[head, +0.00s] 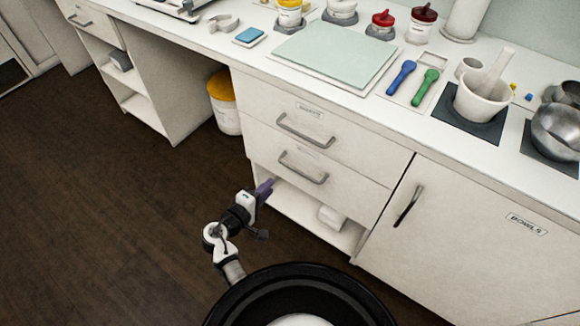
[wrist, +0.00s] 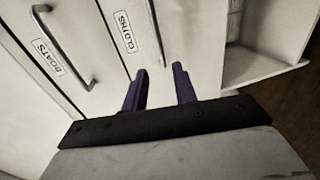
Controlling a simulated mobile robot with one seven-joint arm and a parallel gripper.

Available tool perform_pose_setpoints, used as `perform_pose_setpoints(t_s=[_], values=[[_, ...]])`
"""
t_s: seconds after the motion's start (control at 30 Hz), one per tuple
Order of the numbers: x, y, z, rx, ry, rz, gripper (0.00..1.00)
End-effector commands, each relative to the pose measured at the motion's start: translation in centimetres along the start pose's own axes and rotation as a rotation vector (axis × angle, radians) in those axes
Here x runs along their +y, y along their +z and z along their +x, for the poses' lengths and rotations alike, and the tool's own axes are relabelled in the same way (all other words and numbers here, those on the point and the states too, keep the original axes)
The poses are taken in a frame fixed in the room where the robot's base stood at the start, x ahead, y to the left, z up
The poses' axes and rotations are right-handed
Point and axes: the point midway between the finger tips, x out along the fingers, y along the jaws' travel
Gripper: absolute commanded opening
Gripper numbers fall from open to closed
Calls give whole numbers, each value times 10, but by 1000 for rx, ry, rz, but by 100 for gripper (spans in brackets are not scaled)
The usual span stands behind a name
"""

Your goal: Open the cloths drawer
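The cloths drawer (head: 340,180) is the lower of two white drawers, and it is closed. Its label (wrist: 126,31) reads "CLOTHS" in the wrist view. Its grey bar handle (head: 303,168) runs across the front below the label; part of this handle (wrist: 156,35) shows beyond my fingertips in the wrist view. My gripper (head: 265,188) has purple fingers and is at the lower left of this drawer, left of the handle. In the wrist view my gripper (wrist: 160,72) is open with nothing seen between the fingers. I cannot tell its exact distance from the handle.
The boats drawer (head: 270,105) above is closed, with its own handle (wrist: 65,48). An open shelf (head: 290,208) below holds a white item (head: 332,217). A cupboard door (head: 460,240) stands to the right. A yellow-lidded bucket (head: 224,105) is at the left; the floor there is clear.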

Motion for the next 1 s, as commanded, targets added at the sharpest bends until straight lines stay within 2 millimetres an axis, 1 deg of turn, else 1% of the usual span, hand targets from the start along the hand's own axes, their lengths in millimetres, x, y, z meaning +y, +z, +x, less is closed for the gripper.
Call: perform_pose_setpoints(t_s=[0.17,0.4,0.53,0.63,0.73,1.0], values=[[4,-1,33,-1,0,2,28],[4,-2,84,1,-1,4,28],[3,-2,106,2,-1,5,28],[2,-2,118,3,-1,5,28],[2,-2,125,4,-1,5,28],[1,-2,128,5,-2,5,28]])
